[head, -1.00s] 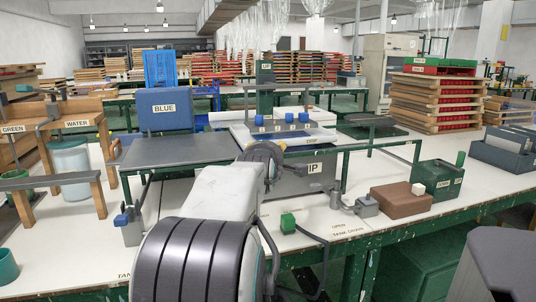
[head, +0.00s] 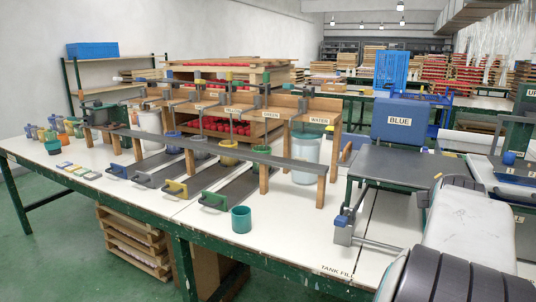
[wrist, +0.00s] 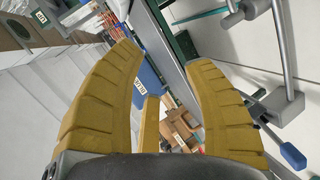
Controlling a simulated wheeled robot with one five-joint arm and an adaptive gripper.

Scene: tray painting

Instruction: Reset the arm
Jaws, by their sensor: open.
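My arm shows at the lower right of the head view as a white link with dark ribbed covers; its end is not clear there. Through the gap I see a blue panel, a grey bar and brown stacked wood, tilted and some way off.
A white worktable (head: 120,190) carries a wooden stand with a WATER sign (head: 319,121), a teal cup (head: 241,219) and several coloured handles. A blue box marked BLUE (head: 400,121) stands behind a dark grey plate (head: 405,165). A blue-tipped lever (head: 342,221) is near my arm.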

